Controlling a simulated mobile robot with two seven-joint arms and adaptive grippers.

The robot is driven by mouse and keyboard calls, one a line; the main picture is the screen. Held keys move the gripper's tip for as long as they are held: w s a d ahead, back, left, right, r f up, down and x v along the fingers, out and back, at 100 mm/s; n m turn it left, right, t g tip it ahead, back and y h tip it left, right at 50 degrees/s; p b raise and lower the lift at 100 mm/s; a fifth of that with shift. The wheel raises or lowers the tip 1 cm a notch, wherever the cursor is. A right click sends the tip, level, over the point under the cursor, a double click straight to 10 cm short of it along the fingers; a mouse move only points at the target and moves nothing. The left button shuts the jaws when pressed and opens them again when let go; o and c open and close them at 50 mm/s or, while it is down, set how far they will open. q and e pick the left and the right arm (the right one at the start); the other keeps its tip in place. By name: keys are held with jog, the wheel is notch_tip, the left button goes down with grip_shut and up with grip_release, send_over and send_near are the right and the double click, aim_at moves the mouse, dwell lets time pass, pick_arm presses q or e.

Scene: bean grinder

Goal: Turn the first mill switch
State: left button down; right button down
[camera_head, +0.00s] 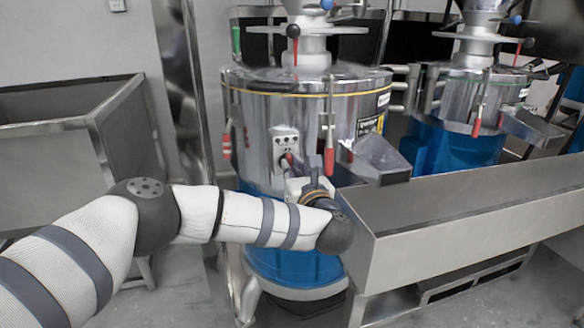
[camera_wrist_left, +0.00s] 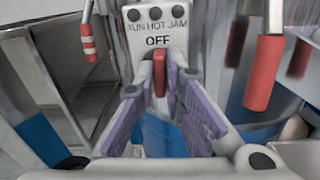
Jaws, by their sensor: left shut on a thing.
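The first mill (camera_head: 255,110) is a shiny steel drum with a blue lower part, in the middle of the head view. Its light grey switch panel (camera_head: 285,138) is on the front. In the left wrist view the panel (camera_wrist_left: 140,42) reads "OFF", with dark round buttons above. The red switch (camera_wrist_left: 159,75) sticks out below that word and stands upright. My left gripper (camera_head: 289,166) reaches the panel from the front. In the wrist view its purple-padded fingers (camera_wrist_left: 160,82) are closed on the red switch, one on each side. My wrist hides the lower panel in the head view.
Red-handled clamps (camera_wrist_left: 266,68) hang on the drum right of the panel. A steel spout (camera_head: 375,158) juts out above a long steel trough (camera_head: 470,200). A second mill (camera_head: 460,110) stands at the back right. A steel bin (camera_head: 65,125) is at the left.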

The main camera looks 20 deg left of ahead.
pick_arm(q)
jog(key=m, duration=0.4)
jog(key=shift+d+p, duration=0.1)
jog(key=shift+p, duration=0.2)
jog(key=shift+w+d+f+m+p, duration=0.1)
jog(key=shift+m+p, duration=0.15)
jog(key=shift+m, duration=1.95)
jog(key=shift+s+a+f+m+p, duration=0.1)
jog(key=shift+f+m+p, duration=0.1)
jog(key=shift+m, duration=2)
jog(key=shift+w+d+f+m+p, duration=0.1)
jog(key=shift+m+p, duration=0.15)
jog(key=shift+m, duration=1.95)
pick_arm(e)
jog(key=shift+w+r+t, duration=0.4)
jog(key=shift+w+r, duration=0.6)
jog(key=shift+r, duration=0.1)
pick_arm(q)
jog(key=c, duration=1.7)
grip_release()
jog(key=shift+r, duration=0.1)
